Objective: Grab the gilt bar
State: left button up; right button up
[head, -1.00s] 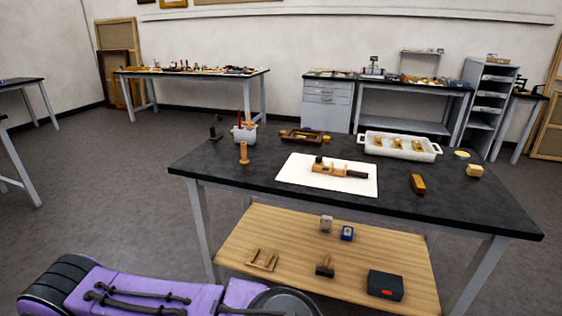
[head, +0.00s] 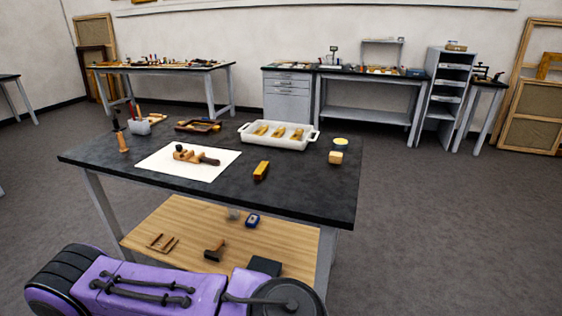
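A gold-brown bar (head: 261,171) lies on the black tabletop, right of a white sheet and apart from the other things. Several gold-coloured bars (head: 279,131) also lie in a white tray (head: 247,138) at the back of the same table. I cannot tell by looks alone which of these is the gilt bar. Neither of my grippers shows in the head view.
The black-topped table (head: 310,190) stands in front of me. On it are a wooden plane (head: 195,156) on the white sheet (head: 160,163), a pale block (head: 335,157), and a tool cup (head: 139,127). Open floor (head: 440,230) lies to the right.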

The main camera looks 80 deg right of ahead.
aim_at(262, 169)
jog(key=k, duration=0.1)
jog(key=z, duration=1.35)
